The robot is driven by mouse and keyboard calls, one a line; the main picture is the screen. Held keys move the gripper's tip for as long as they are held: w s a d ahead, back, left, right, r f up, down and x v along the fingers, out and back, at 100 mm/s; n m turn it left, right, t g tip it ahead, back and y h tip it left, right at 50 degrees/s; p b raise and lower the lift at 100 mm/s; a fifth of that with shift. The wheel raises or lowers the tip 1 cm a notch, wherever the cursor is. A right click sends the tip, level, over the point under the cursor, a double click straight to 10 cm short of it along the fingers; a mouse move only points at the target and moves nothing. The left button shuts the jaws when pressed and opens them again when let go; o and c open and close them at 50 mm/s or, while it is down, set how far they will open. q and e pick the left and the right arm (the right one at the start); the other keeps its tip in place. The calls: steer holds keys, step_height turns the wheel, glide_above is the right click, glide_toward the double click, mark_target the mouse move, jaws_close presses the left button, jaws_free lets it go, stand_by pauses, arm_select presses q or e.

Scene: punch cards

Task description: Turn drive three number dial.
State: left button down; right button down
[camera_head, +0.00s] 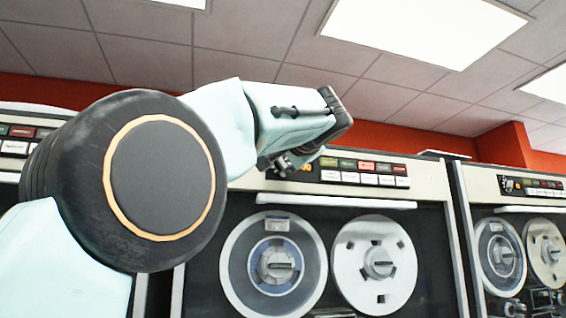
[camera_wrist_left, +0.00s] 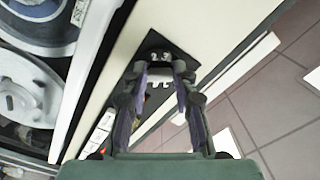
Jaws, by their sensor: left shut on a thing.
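The tape drive (camera_head: 433,190) in the middle of the head view has a top panel with a row of coloured and white buttons (camera_head: 365,172). My left gripper (camera_head: 287,164) is at the left end of this panel, where it covers the dial in the head view. In the left wrist view the number dial (camera_wrist_left: 158,54) is a small dark part with pale digits on a black plate. My left gripper (camera_wrist_left: 160,70) has one fingertip on each side of the dial and is shut on it. The digits are too small to read surely. My right gripper is out of view.
Two tape reels, a grey-blue one (camera_head: 250,290) and a white one (camera_head: 375,295), sit below the panel. A white ledge (camera_head: 335,201) sticks out under the buttons. Another drive (camera_head: 520,210) stands at the right. A red wall and ceiling lie behind.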

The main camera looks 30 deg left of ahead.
arm_select(q)
steer(key=shift+s+r, duration=0.15)
steer(key=shift+r, duration=0.2)
steer(key=c, duration=1.5)
jaws_free()
steer(key=o, duration=0.4)
steer(key=shift+w+a+f, duration=0.1)
steer(key=shift+w+f, duration=0.15)
steer(key=shift+w, duration=0.05)
steer(key=shift+o, duration=0.2)
steer(key=shift+s, duration=0.1)
steer(key=shift+s, duration=0.1)
